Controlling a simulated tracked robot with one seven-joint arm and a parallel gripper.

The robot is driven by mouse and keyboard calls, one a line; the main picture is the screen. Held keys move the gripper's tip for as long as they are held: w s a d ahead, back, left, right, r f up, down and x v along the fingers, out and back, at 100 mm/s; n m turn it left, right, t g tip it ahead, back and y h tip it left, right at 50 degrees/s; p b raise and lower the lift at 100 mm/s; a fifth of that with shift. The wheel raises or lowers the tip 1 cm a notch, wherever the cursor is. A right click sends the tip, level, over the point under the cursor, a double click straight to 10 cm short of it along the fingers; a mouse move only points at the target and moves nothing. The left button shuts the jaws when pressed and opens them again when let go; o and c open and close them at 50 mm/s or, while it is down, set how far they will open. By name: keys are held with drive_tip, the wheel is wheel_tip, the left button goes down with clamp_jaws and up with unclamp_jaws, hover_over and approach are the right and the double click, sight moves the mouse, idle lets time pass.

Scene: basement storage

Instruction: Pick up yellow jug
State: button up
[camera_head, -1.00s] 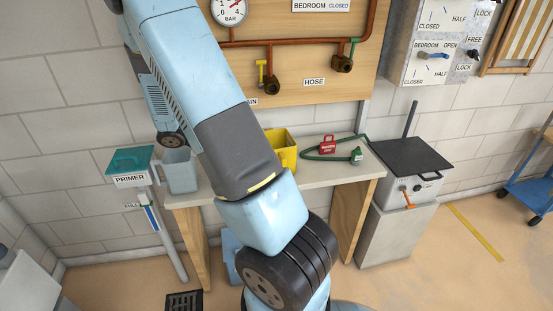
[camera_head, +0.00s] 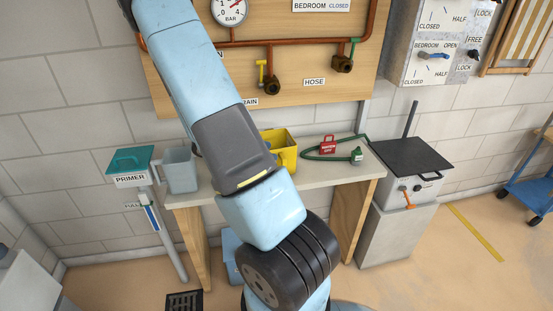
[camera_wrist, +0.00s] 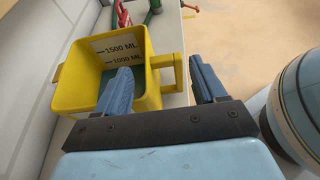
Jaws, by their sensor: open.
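The yellow jug (camera_head: 284,155) stands on the bench top, partly hidden behind my arm in the head view. In the wrist view the yellow jug (camera_wrist: 153,101) shows from above, with 1500 ML and 1000 ML marks on its inner wall and a square handle on its right side. My gripper (camera_wrist: 163,84) is open, its two blue fingers on either side of the handle in the picture. The left finger overlaps the jug's opening and the right finger is to the right of the handle. I cannot tell whether either finger touches the jug. My gripper is hidden in the head view.
A grey jug (camera_head: 179,170) stands at the bench's left end. A green hose (camera_head: 325,157) and a red tag (camera_head: 328,144) lie right of the yellow jug. The bench (camera_head: 335,173) stands against the wall, with a grey box unit (camera_head: 408,175) to its right.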

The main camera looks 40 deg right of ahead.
sight(278, 153)
drive_tip(key=shift+x, duration=2.35)
drive_tip(key=shift+c, duration=0.3)
clamp_jaws()
